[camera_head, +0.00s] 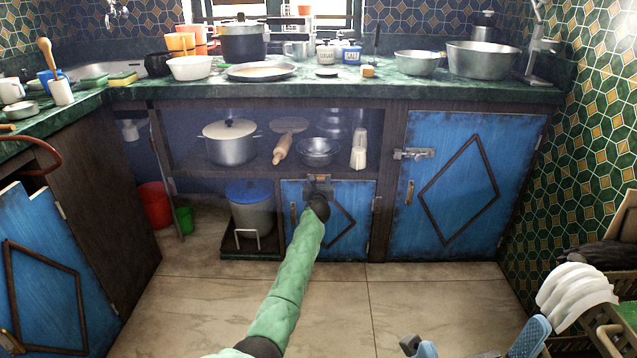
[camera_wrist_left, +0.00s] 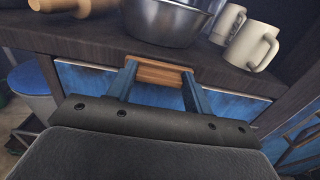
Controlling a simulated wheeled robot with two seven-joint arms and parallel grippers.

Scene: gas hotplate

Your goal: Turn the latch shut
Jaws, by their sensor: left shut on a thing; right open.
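A small wooden latch (camera_wrist_left: 160,74) sits at the top edge of the small blue cabinet door (camera_head: 345,225). In the left wrist view it lies lengthwise from left to right between my fingers. My left gripper (camera_head: 318,186) is shut on the latch, and its two fingers (camera_wrist_left: 157,88) stand at either side of it. The small door looks closed in its frame, though my arm covers part of it. My right gripper (camera_head: 478,346) is open and empty at the bottom edge of the head view, partly cut off, far from the latch.
Above the latch, a shelf holds a metal bowl (camera_head: 318,152), a rolling pin (camera_head: 289,143), a pot (camera_head: 230,145) and mugs (camera_head: 358,152). A gas cylinder or bin with a blue lid (camera_head: 250,192) stands left of the door.

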